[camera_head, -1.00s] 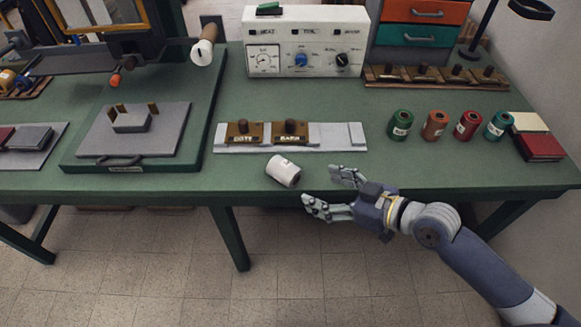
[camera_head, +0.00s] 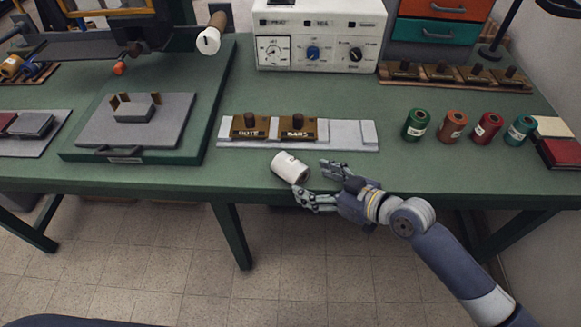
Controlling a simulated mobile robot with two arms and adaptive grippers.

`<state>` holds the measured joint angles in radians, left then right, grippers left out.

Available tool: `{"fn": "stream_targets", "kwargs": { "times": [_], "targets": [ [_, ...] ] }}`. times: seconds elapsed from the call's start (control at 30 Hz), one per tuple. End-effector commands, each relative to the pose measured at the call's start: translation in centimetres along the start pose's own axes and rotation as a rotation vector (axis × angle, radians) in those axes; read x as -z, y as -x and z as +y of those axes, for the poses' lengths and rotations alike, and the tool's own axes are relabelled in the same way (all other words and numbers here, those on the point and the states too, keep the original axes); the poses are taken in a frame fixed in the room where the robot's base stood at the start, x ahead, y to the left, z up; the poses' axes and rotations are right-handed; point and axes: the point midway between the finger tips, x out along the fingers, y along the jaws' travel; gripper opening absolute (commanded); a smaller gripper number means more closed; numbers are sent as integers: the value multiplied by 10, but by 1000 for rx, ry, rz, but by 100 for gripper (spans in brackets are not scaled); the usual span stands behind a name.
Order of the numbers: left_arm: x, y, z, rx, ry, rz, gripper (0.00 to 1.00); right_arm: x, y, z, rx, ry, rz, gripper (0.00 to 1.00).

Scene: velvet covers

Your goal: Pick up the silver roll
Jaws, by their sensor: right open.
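The silver roll (camera_head: 290,168) lies tilted on its side near the front edge of the green table (camera_head: 420,180), pale with a light label. My right gripper (camera_head: 315,182) is open at the table's front edge, just right of the roll. Its nearer finger is close to the roll's lower right end; I cannot tell whether they touch. The other finger is apart, to the right of the roll. My left gripper is not in view.
A grey strip with two brown blocks (camera_head: 273,127) lies behind the roll. Green (camera_head: 415,125), orange, red and teal rolls stand to the right. A green board (camera_head: 190,145) is to the left, and a white control box (camera_head: 315,35) stands at the back.

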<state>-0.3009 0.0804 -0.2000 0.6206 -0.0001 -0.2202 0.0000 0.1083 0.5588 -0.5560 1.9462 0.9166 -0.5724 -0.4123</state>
Motion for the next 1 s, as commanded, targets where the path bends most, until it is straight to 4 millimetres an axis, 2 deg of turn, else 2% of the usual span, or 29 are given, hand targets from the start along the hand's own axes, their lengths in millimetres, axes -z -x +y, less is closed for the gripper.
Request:
{"fn": "stream_targets", "kwargs": {
  "times": [0.17, 0.33, 0.67, 0.9, 0.97, 1.0],
  "targets": [
    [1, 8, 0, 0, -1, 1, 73, 7, -22, 1, 0, -3, 4, 73],
    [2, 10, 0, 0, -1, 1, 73, 6, -42, 1, 0, -2, 2, 73],
    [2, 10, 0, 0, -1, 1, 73, 4, -48, 1, 0, 0, 1, 73],
    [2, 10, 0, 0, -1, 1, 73, 4, -48, 1, -1, 0, 1, 21],
    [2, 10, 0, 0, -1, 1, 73, 4, -48, 1, -1, 0, 1, 21],
    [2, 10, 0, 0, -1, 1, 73, 5, -48, 1, -1, 0, 2, 17]
  ]
}}
